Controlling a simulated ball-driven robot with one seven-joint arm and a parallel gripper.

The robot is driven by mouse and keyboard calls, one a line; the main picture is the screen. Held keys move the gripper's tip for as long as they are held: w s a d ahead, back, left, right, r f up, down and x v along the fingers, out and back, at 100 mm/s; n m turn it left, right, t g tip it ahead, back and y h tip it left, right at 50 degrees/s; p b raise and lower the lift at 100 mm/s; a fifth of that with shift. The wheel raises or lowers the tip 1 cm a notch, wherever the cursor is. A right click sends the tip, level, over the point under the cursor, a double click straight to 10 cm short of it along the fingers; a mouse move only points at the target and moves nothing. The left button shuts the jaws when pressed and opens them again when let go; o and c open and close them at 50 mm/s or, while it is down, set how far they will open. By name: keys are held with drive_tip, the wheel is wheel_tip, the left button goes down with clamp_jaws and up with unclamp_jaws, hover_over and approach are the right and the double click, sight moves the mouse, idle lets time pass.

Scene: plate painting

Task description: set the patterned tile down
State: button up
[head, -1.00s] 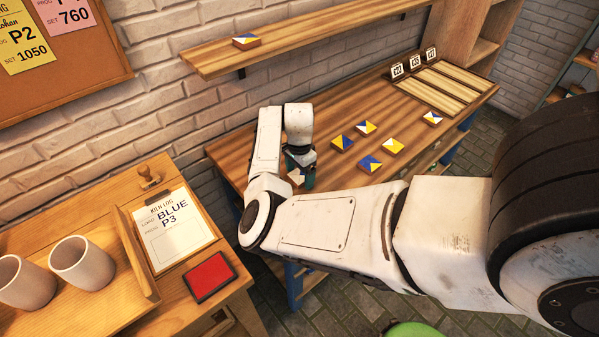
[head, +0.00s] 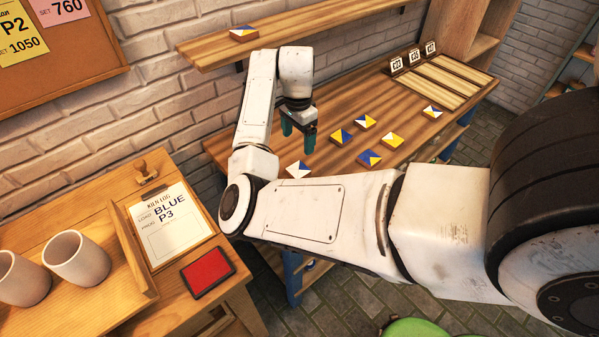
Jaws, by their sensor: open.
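My gripper (head: 299,135) is open and empty, with its teal fingers pointing down above the wooden table (head: 330,113). A blue and white patterned tile (head: 298,170) lies flat on the table near its front left edge, below and apart from the fingers. To the right lie more patterned tiles: a blue and yellow one (head: 341,137), another (head: 364,122), another (head: 392,140) and one nearer the front edge (head: 369,158). A blue and white tile (head: 432,111) lies farther right.
A slatted wooden rack (head: 440,77) with several small marked cards (head: 414,57) stands at the table's right end. A wall shelf (head: 290,33) above holds one tile (head: 243,33). A side desk at left holds cups (head: 77,259), a log sheet (head: 171,226) and a red pad (head: 207,271).

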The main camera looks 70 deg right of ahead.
drive_tip(key=s+a+f+n, duration=0.3)
drive_tip(key=s+a+n, duration=0.1)
drive_tip(key=a+n, duration=0.4)
drive_tip(key=s+a+f+n, duration=0.4)
drive_tip(key=a+n, duration=0.3)
drive_tip(key=a, duration=0.6)
drive_tip(key=s+a+f+n+t, duration=0.1)
drive_tip(key=s+a+f+n, duration=0.3)
drive_tip(key=a+n, duration=0.4)
drive_tip(key=a, duration=0.3)
drive_tip(key=shift+n, duration=0.3)
drive_tip(key=shift+c, duration=0.3)
